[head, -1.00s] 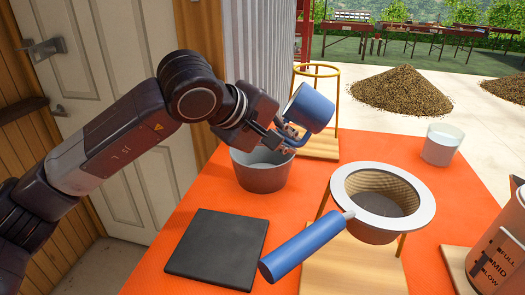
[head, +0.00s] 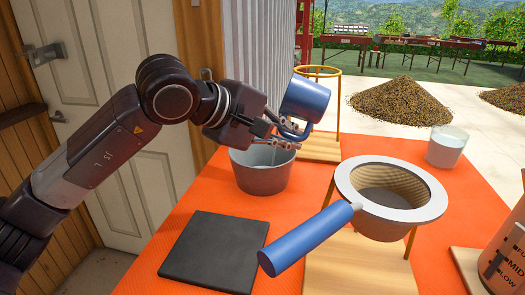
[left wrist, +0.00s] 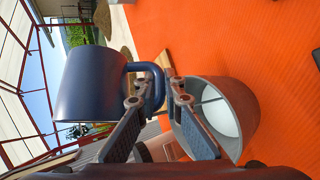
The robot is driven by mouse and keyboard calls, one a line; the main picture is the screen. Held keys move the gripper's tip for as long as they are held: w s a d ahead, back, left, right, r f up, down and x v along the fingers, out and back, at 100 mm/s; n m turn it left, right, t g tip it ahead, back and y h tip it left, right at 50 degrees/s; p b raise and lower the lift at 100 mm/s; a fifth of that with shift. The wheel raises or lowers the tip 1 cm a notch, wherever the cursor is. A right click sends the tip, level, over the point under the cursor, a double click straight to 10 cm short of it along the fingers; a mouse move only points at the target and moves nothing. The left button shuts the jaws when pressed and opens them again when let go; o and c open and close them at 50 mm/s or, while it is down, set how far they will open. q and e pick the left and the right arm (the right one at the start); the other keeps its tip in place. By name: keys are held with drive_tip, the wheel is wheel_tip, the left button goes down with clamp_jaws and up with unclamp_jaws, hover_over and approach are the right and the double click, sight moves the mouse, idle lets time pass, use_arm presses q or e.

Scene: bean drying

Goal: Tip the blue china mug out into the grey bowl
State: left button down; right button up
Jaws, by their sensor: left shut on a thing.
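The blue china mug (head: 306,100) is held in the air above and just behind the right side of the grey bowl (head: 262,181). It leans slightly, its mouth towards the top. My left gripper (head: 288,137) is shut on the mug's handle, just over the bowl's rim. In the left wrist view the mug (left wrist: 92,85) fills the left and its handle sits between the fingertips (left wrist: 160,101). The bowl (left wrist: 240,110) shows there at right with a pale surface inside. The mug's inside is hidden. My right gripper is out of view.
A dark square mat (head: 214,250) lies in front of the bowl. A blue-handled strainer (head: 437,205) on a stand is at right. A yellow wire stand (head: 338,110) is behind the mug. A glass of pale liquid (head: 446,148) and a marked jug (head: 503,265) stand farther right.

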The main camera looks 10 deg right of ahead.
use_arm(q)
drive_tip(key=b, duration=0.2)
drive_tip(key=h+b, duration=0.1)
drive_tip(key=b, duration=0.1)
drive_tip(key=shift+a+r+n+h, duration=0.15)
drive_tip(key=shift+n+h, duration=0.15)
drive_tip(key=shift+n, duration=0.1)
drive_tip(key=shift+r, duration=0.2)
drive_tip(key=shift+d+r, duration=0.1)
drive_tip(key=shift+d, duration=0.1)
drive_tip(key=shift+h+b, duration=0.3)
drive_tip(key=shift+b, duration=0.1)
drive_tip(key=n+h+b, duration=0.1)
drive_tip(key=b, duration=0.1)
drive_tip(key=shift+a+b, duration=0.15)
drive_tip(key=shift+b, duration=0.25)
drive_tip(key=shift+r+h, duration=0.2)
drive_tip(key=shift+h, duration=0.1)
drive_tip(key=shift+r, duration=0.2)
